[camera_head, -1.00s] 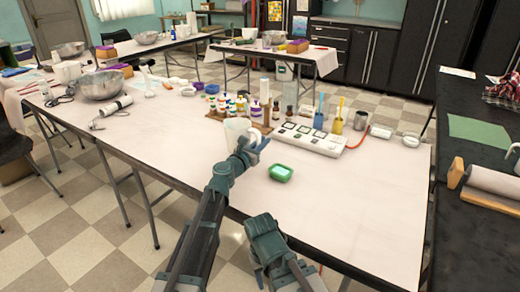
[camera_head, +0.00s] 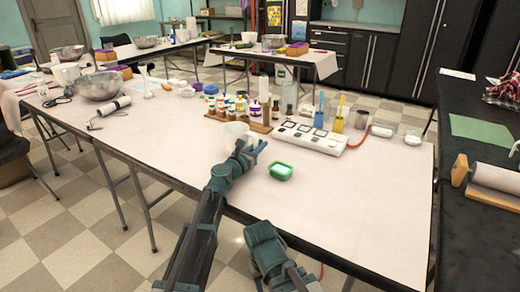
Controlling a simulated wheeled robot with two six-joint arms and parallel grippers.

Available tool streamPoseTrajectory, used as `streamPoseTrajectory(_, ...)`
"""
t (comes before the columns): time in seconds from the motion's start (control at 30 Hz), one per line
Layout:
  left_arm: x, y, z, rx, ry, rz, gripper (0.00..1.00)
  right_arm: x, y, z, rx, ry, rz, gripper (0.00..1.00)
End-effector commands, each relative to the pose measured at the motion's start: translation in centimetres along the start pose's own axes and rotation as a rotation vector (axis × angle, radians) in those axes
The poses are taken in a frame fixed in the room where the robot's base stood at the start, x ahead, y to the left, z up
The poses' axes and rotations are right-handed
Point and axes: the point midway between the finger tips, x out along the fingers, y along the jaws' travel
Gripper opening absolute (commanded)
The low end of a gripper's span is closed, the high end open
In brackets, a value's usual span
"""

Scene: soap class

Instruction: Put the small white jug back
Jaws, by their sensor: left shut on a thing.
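The small white jug (camera_head: 234,132) is in the middle of the near table, just in front of the row of small bottles. My left gripper (camera_head: 254,150) is shut on the jug from its near right side and partly hides it. Whether the jug's base touches the table I cannot tell. My right arm shows at the bottom middle, low in front of the table edge; its fingertips are not visible.
Small bottles stand in a wooden rack (camera_head: 240,122) right behind the jug. A white multi-place hot plate (camera_head: 305,138) lies to the right. A green soap dish (camera_head: 281,171) sits right of my left gripper. The table (camera_head: 360,205) is clear at front right and left.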

Motion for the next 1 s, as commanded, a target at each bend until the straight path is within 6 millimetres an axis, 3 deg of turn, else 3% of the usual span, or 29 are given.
streamPoseTrajectory(0.23, 0.0, 0.0, -0.3, 0.0, 0.0, 0.0, 0.0, 0.3, 0.0, 0.0, 0.0, 0.0, 0.001, 0.54)
streamPoseTrajectory(0.27, 0.0, 0.0, -0.2, 0.0, 0.0, 0.0, 0.19, 0.2, 0.0, 0.0, 0.0, 0.0, 0.001, 0.54)
streamPoseTrajectory(0.4, 0.0, 0.0, -0.2, 0.0, 0.0, 0.0, 0.43, 0.2, 0.0, 0.0, 0.0, 0.0, 0.001, 0.54)
streamPoseTrajectory(0.77, 0.0, 0.0, 0.3, 0.0, 0.0, 0.0, 0.43, -0.3, 0.0, 0.0, 0.0, 0.0, 0.0, 0.54)
streamPoseTrajectory(1.0, -4.6, -0.1, 0.1, 0.0, 0.0, 0.002, 0.43, -0.1, 0.0, 0.0, 0.0, 0.0, 0.0, 0.54)
